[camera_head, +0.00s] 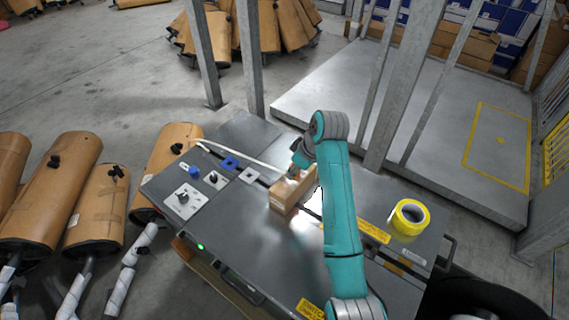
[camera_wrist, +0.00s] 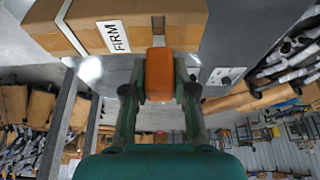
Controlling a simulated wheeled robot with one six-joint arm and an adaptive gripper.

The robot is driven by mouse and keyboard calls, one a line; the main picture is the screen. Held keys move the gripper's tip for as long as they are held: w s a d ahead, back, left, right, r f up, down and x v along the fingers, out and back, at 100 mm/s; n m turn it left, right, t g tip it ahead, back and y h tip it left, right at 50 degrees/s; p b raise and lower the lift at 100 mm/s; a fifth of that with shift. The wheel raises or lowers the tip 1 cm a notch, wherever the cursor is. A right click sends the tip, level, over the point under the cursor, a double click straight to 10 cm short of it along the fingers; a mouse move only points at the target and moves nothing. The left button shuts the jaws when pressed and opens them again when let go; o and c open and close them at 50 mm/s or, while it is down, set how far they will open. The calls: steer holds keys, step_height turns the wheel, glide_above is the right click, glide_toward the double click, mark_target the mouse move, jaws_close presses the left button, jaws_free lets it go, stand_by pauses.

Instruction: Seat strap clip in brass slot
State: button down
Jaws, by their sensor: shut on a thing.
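My gripper (camera_wrist: 160,92) is shut on an orange block-like piece (camera_wrist: 159,72); I cannot tell for certain that this is the strap clip. In the head view my gripper (camera_head: 294,174) is low over the table, at the back end of a cardboard box (camera_head: 284,197). The box, also in the wrist view (camera_wrist: 160,22), carries a "FIRM" label, and the orange piece is close in front of it; contact is unclear. A pale strap (camera_head: 238,157) runs across the table toward my gripper. I cannot pick out the brass slot.
The metal table (camera_head: 240,225) holds a blue square piece (camera_head: 229,163), a grey plate with a hole (camera_head: 250,176), knob plates (camera_head: 183,198) and a yellow tape roll (camera_head: 410,216). Metal posts (camera_head: 250,60) stand behind.

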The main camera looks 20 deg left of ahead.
steer(key=s+d+f, duration=0.2)
steer(key=d+f, duration=0.2)
steer(key=d, duration=0.3)
steer(key=s+d+f, duration=0.3)
steer(key=d+f, duration=0.1)
steer(key=d, duration=0.3)
steer(key=shift+s+d, duration=0.1)
stand_by(0.3)
steer(key=shift+f, duration=2.4)
steer(key=shift+f, duration=0.45)
stand_by(0.5)
steer(key=c, duration=0.9)
jaws_free()
steer(key=shift+o, duration=0.2)
